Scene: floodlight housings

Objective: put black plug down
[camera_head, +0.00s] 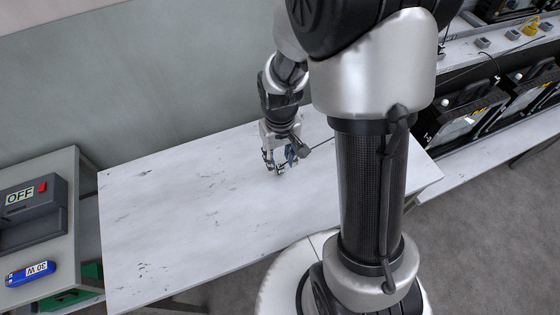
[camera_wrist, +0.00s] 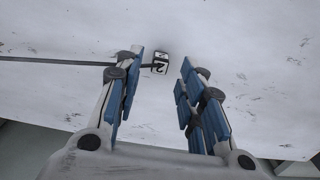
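The black plug (camera_wrist: 160,63) shows in the wrist view as a small dark-edged block with white faces marked "2". A thin black cable (camera_wrist: 50,59) runs from it to the left. The plug is just beyond and between the fingertips of my gripper (camera_wrist: 160,68). The fingers, with blue pads, are spread, and a gap shows between the plug and the right finger. The left finger is close to the plug and overlaps the cable. In the head view my gripper (camera_head: 279,168) is low over the white table (camera_head: 190,220); I cannot make out the plug there.
A grey box with an "OFF" label and red switch (camera_head: 42,187) and a blue "30 W" item (camera_head: 30,272) are on a stand at the left. Black floodlight housings (camera_head: 462,120) stand on a shelf at the right. The table's left part is clear.

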